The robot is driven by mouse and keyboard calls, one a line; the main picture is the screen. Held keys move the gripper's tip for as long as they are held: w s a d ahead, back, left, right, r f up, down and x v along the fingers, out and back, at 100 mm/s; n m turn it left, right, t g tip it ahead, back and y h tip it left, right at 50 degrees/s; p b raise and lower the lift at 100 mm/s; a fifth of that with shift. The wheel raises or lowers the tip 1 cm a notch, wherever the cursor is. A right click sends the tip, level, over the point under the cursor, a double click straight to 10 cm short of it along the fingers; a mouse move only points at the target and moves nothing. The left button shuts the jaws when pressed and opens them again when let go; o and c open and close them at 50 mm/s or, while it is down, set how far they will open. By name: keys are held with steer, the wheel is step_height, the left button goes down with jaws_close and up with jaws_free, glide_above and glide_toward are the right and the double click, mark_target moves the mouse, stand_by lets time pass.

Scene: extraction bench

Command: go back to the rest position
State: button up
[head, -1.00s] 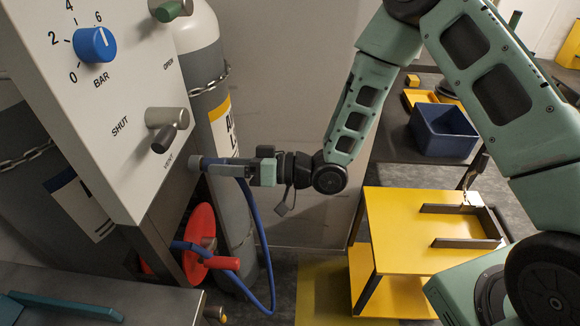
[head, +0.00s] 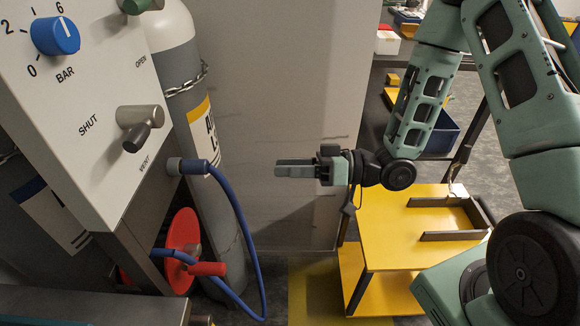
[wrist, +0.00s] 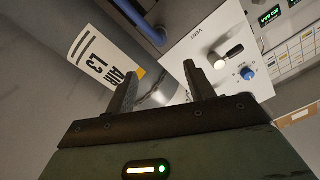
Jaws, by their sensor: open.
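My gripper (head: 294,168) is open and empty in the middle of the head view, held in the air to the right of the white panel. A clear gap separates it from the blue hose (head: 236,215), whose grey end sits at the panel's side edge. In the wrist view the two fingers (wrist: 162,88) stand apart with nothing between them. Beyond them show the grey cylinder (wrist: 88,48) with its label and the white panel (wrist: 203,45).
The panel carries a blue knob (head: 55,36) and a grey lever valve (head: 139,126). A red hose reel (head: 183,235) is below. A yellow cart (head: 385,235) stands at the lower right.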

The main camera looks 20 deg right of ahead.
steer(key=shift+a, duration=0.1)
steer(key=s+r+g+h+p, duration=0.1)
steer(key=s+r+g+h, duration=0.2)
steer(key=s+h, duration=0.5)
steer(key=s+a+r+g+h+p, duration=0.1)
steer(key=s+r+g+h+p, duration=0.1)
steer(key=s+r+h, duration=0.4)
steer(key=s+g+h, duration=0.1)
steer(key=s+h, duration=0.1)
steer(key=s, duration=0.3)
steer(key=shift+s+a+r, duration=0.2)
steer(key=shift+a+r, duration=0.1)
